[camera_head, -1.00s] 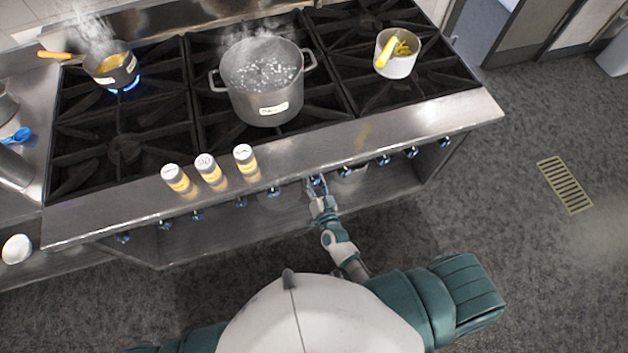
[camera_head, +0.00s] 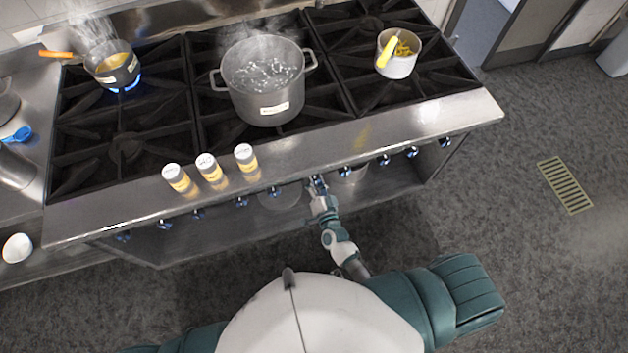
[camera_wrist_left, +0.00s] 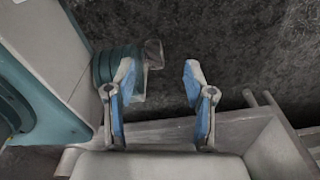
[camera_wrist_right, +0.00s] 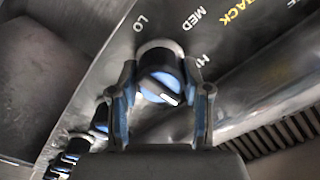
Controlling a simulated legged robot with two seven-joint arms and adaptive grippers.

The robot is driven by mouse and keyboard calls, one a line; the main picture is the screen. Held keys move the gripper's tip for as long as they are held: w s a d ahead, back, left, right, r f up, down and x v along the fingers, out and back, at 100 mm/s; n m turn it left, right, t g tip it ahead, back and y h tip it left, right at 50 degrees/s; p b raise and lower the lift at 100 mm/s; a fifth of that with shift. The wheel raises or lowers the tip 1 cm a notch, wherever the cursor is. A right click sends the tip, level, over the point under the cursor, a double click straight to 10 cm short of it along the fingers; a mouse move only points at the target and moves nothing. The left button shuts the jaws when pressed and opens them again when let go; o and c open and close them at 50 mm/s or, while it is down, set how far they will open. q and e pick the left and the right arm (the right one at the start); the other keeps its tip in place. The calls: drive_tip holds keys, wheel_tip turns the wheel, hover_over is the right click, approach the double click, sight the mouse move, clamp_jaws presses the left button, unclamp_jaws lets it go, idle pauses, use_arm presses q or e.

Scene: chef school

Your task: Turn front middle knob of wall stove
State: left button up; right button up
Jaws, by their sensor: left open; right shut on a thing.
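The wall stove (camera_head: 400,125) stands in front of me, with a row of blue-faced knobs along its front edge. My right gripper (camera_head: 318,184) is at the knob near the middle of that row. In the right wrist view, my right gripper (camera_wrist_right: 161,92) has its fingers on both sides of this knob (camera_wrist_right: 158,72) and is shut on it. The knob's white mark points to the lower right, and LO, MED and a partly hidden label are printed around it. My left gripper (camera_wrist_left: 158,75) is open and empty in the left wrist view, outside the head view.
A large steaming pot (camera_head: 268,95), a small pan (camera_head: 112,68) over a blue flame and a white pot (camera_head: 398,62) stand on the burners. Several shakers, such as this one (camera_head: 210,168), stand on the front ledge. Other knobs (camera_head: 345,172) flank my right gripper.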

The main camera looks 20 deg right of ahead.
drive_tip(key=o, duration=1.2)
drive_tip(key=shift+c, duration=0.2)
drive_tip(key=shift+s, duration=0.15)
use_arm(q)
drive_tip(key=shift+w+d, duration=0.1)
drive_tip(key=shift+w, duration=0.1)
use_arm(e)
drive_tip(key=s, duration=1.1)
drive_tip(key=shift+s+d, duration=0.25)
drive_tip(key=shift+s, duration=0.05)
drive_tip(key=shift+f, duration=0.15)
